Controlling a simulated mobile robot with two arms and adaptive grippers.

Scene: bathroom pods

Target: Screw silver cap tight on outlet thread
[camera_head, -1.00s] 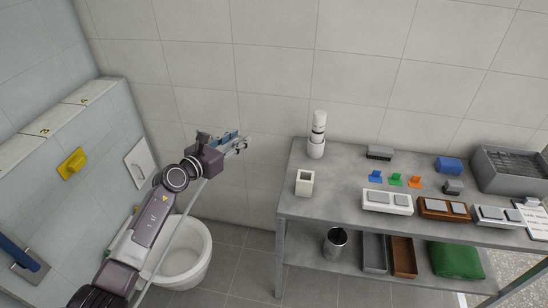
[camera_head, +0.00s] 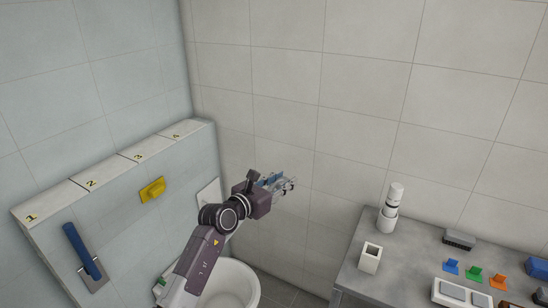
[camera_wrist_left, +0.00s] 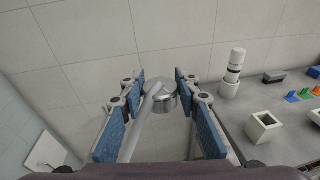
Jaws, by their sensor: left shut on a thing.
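My left gripper (camera_head: 281,184) is raised in front of the tiled wall, above the toilet. In the left wrist view its two blue-padded fingers stand either side of a round, shiny silver cap (camera_wrist_left: 161,93) and are shut on it at their tips. A pale grey rod (camera_wrist_left: 139,128) runs from the cap down toward the lower left; I cannot tell whether it is joined to the cap. In the head view the cap is mostly hidden by the fingers. I cannot make out an outlet thread. My right gripper is not in view.
A grey table (camera_head: 405,255) stands at right with a white bottle (camera_head: 392,202), a white square holder (camera_head: 370,258) and coloured clips. The toilet (camera_head: 232,287) is below my arm. At left is a ledge (camera_head: 105,172) with numbered tiles, a yellow handle (camera_head: 152,190) and a blue bar (camera_head: 82,250).

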